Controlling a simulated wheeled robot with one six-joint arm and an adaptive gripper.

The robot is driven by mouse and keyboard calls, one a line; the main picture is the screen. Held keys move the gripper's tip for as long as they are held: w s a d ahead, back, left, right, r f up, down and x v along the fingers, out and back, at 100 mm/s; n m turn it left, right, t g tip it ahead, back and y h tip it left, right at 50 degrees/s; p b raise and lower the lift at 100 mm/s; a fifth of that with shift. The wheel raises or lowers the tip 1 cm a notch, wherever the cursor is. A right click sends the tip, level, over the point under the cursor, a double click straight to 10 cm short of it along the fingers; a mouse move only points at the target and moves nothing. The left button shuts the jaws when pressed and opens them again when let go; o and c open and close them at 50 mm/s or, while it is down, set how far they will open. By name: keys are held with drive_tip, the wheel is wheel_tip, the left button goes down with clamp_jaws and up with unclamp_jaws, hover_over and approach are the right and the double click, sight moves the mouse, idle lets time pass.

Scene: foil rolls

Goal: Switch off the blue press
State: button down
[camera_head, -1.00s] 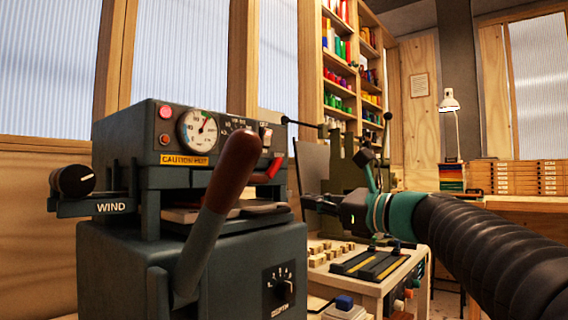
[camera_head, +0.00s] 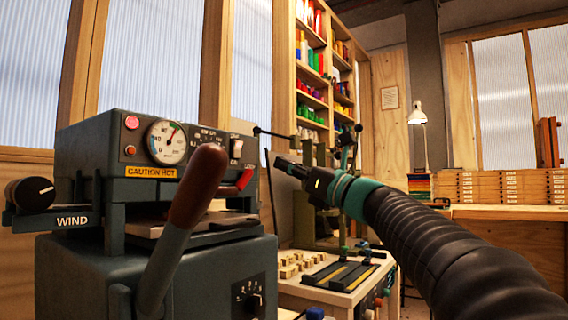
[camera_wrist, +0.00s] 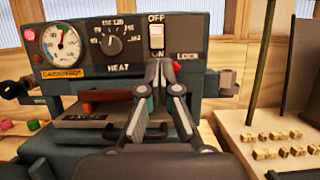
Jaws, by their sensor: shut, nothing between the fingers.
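The dark blue-grey press (camera_head: 150,200) stands at the left in the head view, with a dial gauge (camera_head: 166,142) and a "CAUTION HOT" label on its panel. Its pale rocker switch (camera_head: 237,149) is at the panel's right end. In the wrist view the switch (camera_wrist: 157,37) has "OFF" above and "ON" below; I cannot tell which way it is tipped. My gripper (camera_head: 281,164) is shut and empty, to the right of the panel. I see no clear contact.
A large brown-handled lever (camera_head: 197,186) rises before the press. The heat knob (camera_wrist: 112,45) is left of the switch. A green machine (camera_head: 318,205) and a bench with small blocks (camera_head: 298,263) stand to the right. Shelves (camera_head: 318,80) are behind.

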sight(240, 145)
drive_tip(key=p+x, duration=0.2)
drive_tip(key=x, duration=0.9)
drive_tip(key=shift+a, duration=0.1)
